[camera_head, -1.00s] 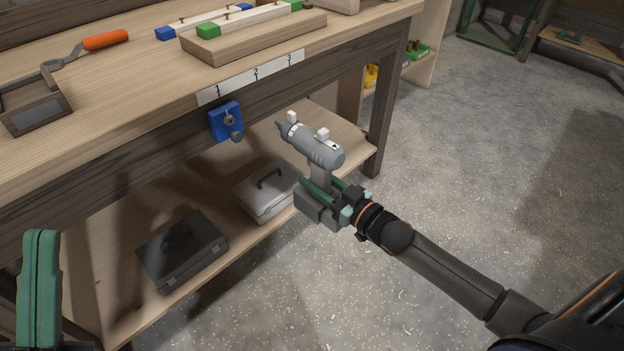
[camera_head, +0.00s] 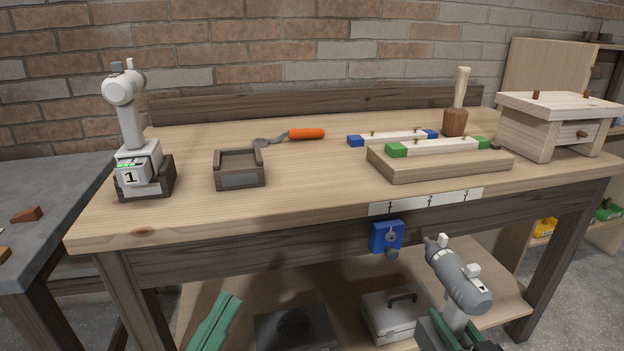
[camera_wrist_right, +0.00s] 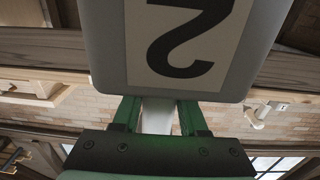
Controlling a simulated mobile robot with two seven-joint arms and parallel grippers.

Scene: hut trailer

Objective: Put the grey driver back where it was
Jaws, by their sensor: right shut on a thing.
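The grey driver (camera_head: 460,280) is in my right gripper (camera_head: 448,328), raised in front of the bench's front edge at the lower right of the head view. The gripper is shut on its handle. In the right wrist view the driver's grey base (camera_wrist_right: 255,55) shows a label with a 2, and the green fingers (camera_wrist_right: 158,115) clasp the pale handle. A white driver (camera_head: 128,105) marked 1 stands upright in a dark holder (camera_head: 160,180) on the bench's left. An empty dark holder (camera_head: 240,180) sits right of it. My left gripper (camera_head: 215,322) shows only partly at the bottom.
The bench top (camera_head: 300,205) is clear at front centre. A blue padlock-like item (camera_head: 386,237) hangs at the front. Cases lie below.

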